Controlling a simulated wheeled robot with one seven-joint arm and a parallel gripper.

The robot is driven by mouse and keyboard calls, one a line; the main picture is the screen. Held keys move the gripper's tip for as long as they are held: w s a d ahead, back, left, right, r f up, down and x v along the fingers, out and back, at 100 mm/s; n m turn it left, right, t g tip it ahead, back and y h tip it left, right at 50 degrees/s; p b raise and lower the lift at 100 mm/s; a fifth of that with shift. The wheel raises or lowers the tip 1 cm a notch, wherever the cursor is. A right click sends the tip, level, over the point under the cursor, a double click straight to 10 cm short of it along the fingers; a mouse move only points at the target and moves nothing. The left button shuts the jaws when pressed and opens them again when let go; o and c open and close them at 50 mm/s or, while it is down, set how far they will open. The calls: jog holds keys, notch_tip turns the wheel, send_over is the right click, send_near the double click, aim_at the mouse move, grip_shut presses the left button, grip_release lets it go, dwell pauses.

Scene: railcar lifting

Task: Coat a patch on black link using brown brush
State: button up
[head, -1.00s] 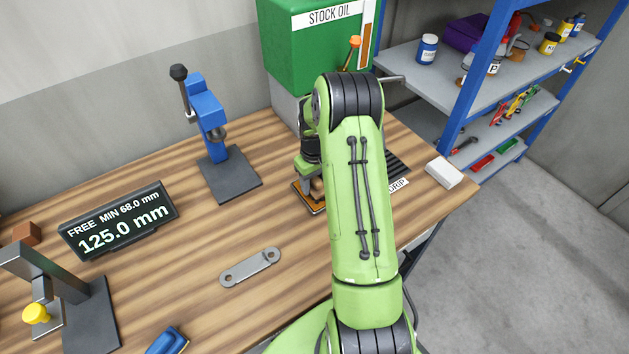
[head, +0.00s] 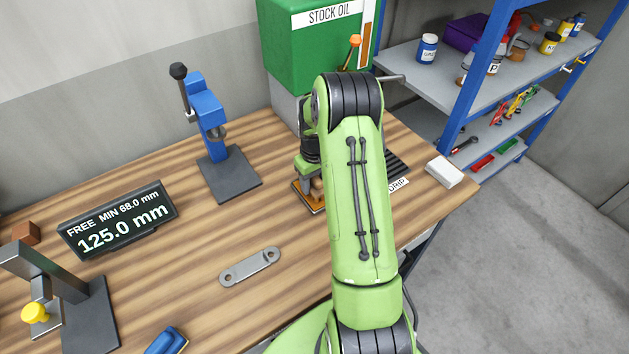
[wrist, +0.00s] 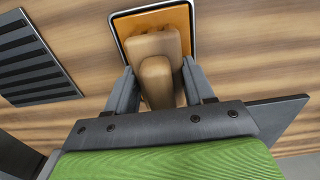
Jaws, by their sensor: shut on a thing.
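My gripper (wrist: 158,88) is shut on a brown wooden brush (wrist: 156,62), its two fingers on either side of the handle. The brush is over an orange pad in a dark-edged tray (wrist: 190,22); I cannot tell whether its lower end touches the pad. In the head view my gripper (head: 309,182) is partly hidden behind my arm, at the tray near the back right of the bench. A grey metal link (head: 249,267) with a hole at each end lies flat on the bench in front. I see no link that is clearly black.
A green stock oil tank (head: 318,50) stands behind the tray. A blue press (head: 208,125) stands left of it. A slotted drip rack (wrist: 35,60) lies beside the tray, and a white block (head: 444,172) is at the right edge. A display (head: 118,220) reads 125.0 mm. Bench around the link is clear.

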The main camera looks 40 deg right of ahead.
jog(key=shift+r+p, duration=2.35)
jog(key=shift+r, duration=1.25)
jog(key=shift+f, duration=0.1)
